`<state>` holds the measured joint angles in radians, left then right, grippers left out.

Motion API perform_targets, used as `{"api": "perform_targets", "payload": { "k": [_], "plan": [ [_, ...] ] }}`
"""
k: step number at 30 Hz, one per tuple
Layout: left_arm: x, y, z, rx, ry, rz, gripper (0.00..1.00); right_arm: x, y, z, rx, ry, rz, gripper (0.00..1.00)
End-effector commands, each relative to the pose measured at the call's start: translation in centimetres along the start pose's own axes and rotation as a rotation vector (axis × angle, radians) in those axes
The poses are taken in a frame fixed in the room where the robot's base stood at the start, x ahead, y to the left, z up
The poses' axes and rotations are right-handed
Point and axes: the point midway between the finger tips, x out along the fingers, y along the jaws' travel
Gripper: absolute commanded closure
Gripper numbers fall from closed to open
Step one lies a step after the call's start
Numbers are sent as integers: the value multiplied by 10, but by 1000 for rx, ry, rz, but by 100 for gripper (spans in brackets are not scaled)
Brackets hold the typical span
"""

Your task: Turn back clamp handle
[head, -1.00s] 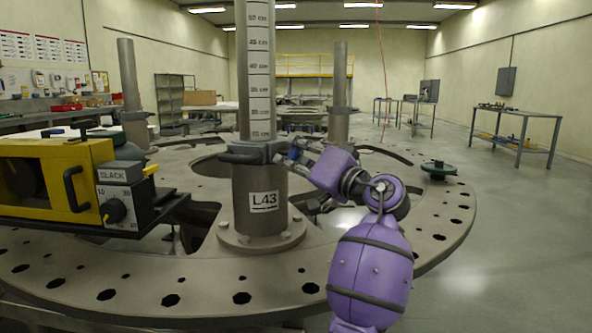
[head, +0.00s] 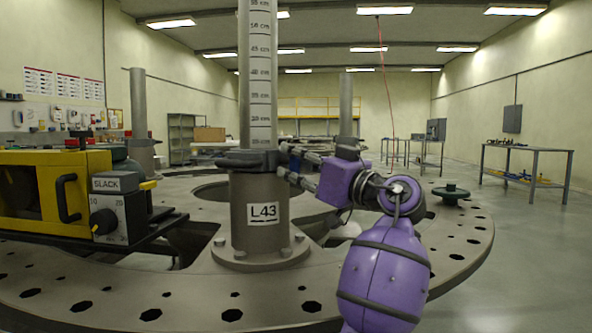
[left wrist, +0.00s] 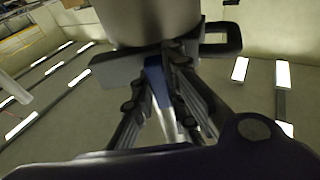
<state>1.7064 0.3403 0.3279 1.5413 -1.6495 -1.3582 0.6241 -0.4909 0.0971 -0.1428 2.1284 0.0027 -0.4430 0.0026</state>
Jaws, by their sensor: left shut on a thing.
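The clamp (head: 248,158) is a dark collar around the grey column marked L43 (head: 253,205). It also shows in the left wrist view (left wrist: 115,70), with a dark loop (left wrist: 222,40) at its right. My left gripper (head: 284,162), on the purple arm, is at the clamp's right side. In the left wrist view my left gripper's fingers (left wrist: 166,85) are closed on a blue clamp handle (left wrist: 158,88) that sticks out from the clamp. In the head view the fingers hide the handle. My right gripper is out of view.
A yellow box with a SLACK dial (head: 104,212) stands left of the column. The round plate (head: 200,300) with holes spreads below. The upper column bears a centimetre scale (head: 259,85).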

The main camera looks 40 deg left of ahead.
Motion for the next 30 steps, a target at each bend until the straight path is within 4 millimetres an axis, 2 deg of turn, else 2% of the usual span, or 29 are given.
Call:
{"api": "perform_targets", "payload": {
  "k": [14, 15, 19, 30],
  "plan": [
    [0, 0, 1, -16, -3, -4, 100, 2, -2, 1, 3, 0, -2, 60],
    [0, 0, 1, -16, -3, -3, 86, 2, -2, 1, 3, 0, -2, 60],
    [0, 0, 1, -15, -2, -3, 69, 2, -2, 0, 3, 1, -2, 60],
    [-3, 0, 0, -14, -1, -2, 67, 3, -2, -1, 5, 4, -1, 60]
  ]
}}
